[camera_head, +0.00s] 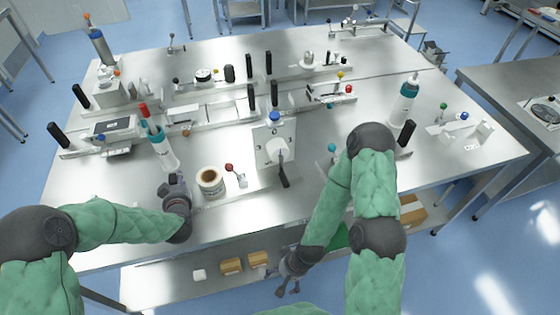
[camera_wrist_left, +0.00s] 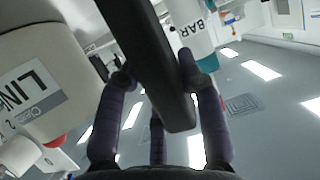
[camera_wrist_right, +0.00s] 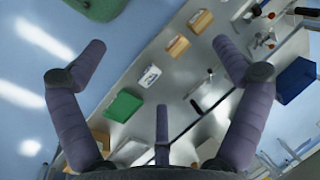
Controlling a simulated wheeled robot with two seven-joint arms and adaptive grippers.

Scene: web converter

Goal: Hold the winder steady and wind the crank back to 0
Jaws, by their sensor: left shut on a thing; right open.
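My left gripper (camera_head: 176,192) is at the table's front left, beside a cream roll (camera_head: 210,181). In the left wrist view its fingers (camera_wrist_left: 158,90) are shut on a thick black handle (camera_wrist_left: 148,55); the roll, with a "LIN..." label (camera_wrist_left: 38,90), is close by. Right of the roll stands a light upright panel (camera_head: 272,142) with a blue knob (camera_head: 275,117) and a dark crank-like handle (camera_head: 284,177) low at its front. I cannot read its scale or any 0 mark. My right gripper (camera_head: 288,289) is open and empty, low in front of the table; its spread fingers (camera_wrist_right: 155,75) show in the right wrist view.
A red-knobbed lever (camera_head: 230,168) stands between the roll and the panel. A bottle (camera_head: 160,145) is behind my left gripper, and another bottle (camera_head: 404,103) is at the right. Small boxes (camera_head: 231,266) lie on the lower shelf. Other stations fill the back of the table.

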